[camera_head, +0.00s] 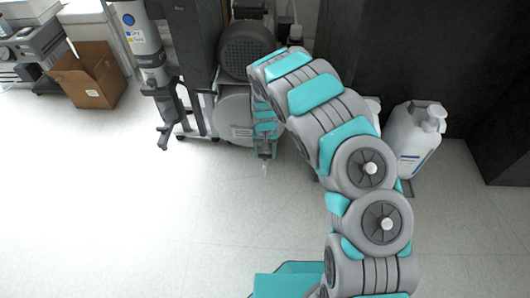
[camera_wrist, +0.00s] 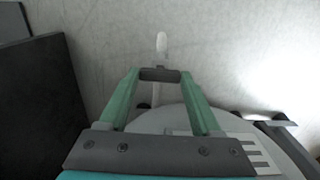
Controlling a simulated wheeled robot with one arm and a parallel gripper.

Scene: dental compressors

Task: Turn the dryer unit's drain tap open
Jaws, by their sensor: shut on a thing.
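My gripper (camera_head: 264,155) points down in front of a round pale grey tank (camera_head: 232,112) beneath a dark ribbed motor. The pale tip also shows just below the fingers in the head view (camera_head: 264,168). The gripped part is hidden between the fingers, so I cannot tell how far the tap is turned. A grey upright cylinder (camera_head: 146,50) with a blue round label stands left of the tank.
A white jug (camera_head: 412,138) stands right of my arm, in front of a dark cabinet (camera_head: 415,60). An open cardboard box (camera_head: 90,78) lies at the far left. The pale tiled floor (camera_head: 130,220) is clear in front.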

